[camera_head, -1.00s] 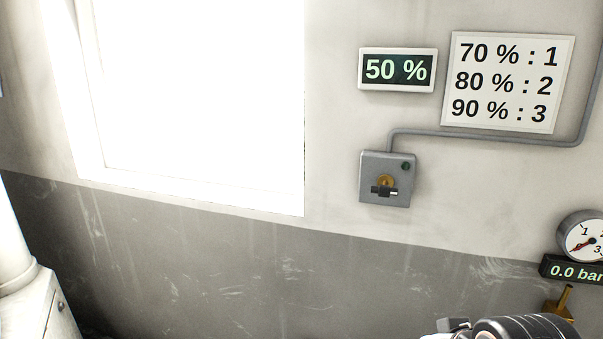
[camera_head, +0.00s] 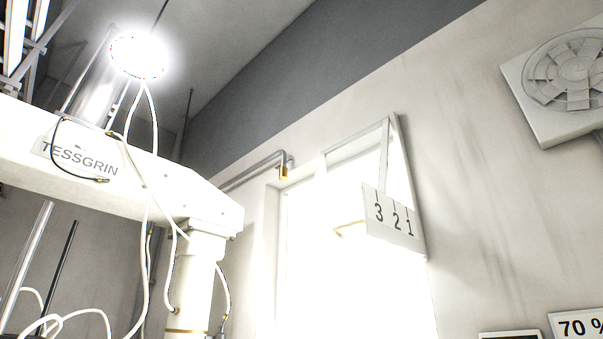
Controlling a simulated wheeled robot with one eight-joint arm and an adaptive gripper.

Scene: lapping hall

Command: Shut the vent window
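The vent window (camera_head: 408,172) is at the top of the bright window opening, right of the middle in the head view. Its pale frame appears tilted out from the wall, so it looks open. A white scale plate (camera_head: 395,222) marked 3, 2, 1 sits at its right side. A thin brass-coloured bar (camera_head: 348,228) shows left of the plate. Glare hides the pane and most of the lower window. I cannot tell exactly which mark the window stands at. My gripper is out of view.
A grey pipe (camera_head: 255,170) runs to the window's upper left. A round wall fan (camera_head: 570,75) is upper right; the percentage sign (camera_head: 580,325) is lower right.

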